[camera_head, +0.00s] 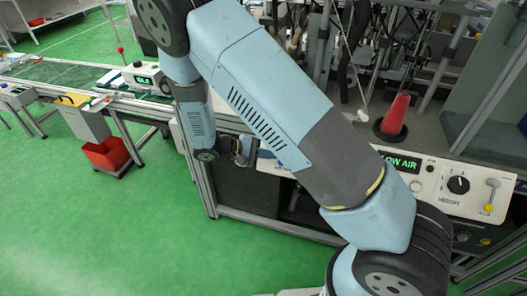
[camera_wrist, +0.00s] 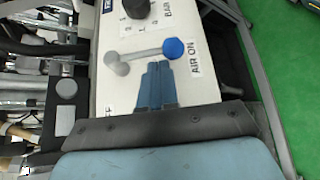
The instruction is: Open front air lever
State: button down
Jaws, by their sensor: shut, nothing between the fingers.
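The air lever (camera_wrist: 143,53) shows in the wrist view as a grey bar on a white panel, with a round blue knob (camera_wrist: 174,48) at its right end. The knob end lies near the printed "AIR ON" label (camera_wrist: 207,58). A partly covered label ending in "FF" is at the panel's left edge. My gripper (camera_wrist: 158,66) is shut and empty, with its blue fingertips just below the lever in the picture, close to the knob. I cannot tell if they touch it. In the head view my arm hides most of this panel, and the blue knob is not visible.
A black dial (camera_wrist: 137,8) sits just above the lever in the wrist view. In the head view, another panel at right has a green "LOW AIR" display (camera_head: 401,163), a black dial (camera_head: 458,185) and a yellow-knobbed lever (camera_head: 489,207). Green floor (camera_head: 120,230) is open at left.

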jog(key=shift+s+d, duration=0.1)
dwell(0.5)
jog(key=shift+f, duration=0.1)
jog(key=shift+a, duration=0.25)
jog(key=a, duration=0.1)
jog(key=w+a, duration=0.2)
jog(key=shift+w+a+f, duration=0.1)
jog(key=shift+a+f, duration=0.15)
jog(key=shift+f, duration=0.05)
jog(key=v, duration=0.9)
jog(key=shift+a+r, duration=0.2)
jog(key=shift+a, duration=0.05)
